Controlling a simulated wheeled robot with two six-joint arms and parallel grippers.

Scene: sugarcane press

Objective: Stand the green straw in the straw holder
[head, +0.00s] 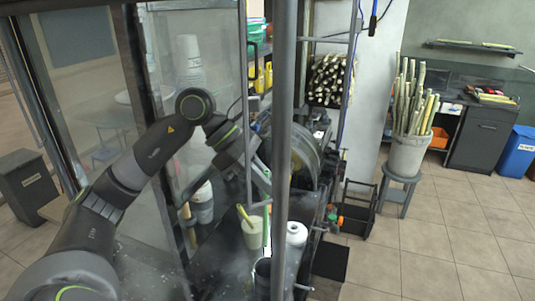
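The post partly covers the fingers and the cup, so the grip on the straw is unclear. My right gripper is not in view.
A beige cup (254,236) with a yellow-green piece stands behind the straw. The press wheel (305,155) is close by.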

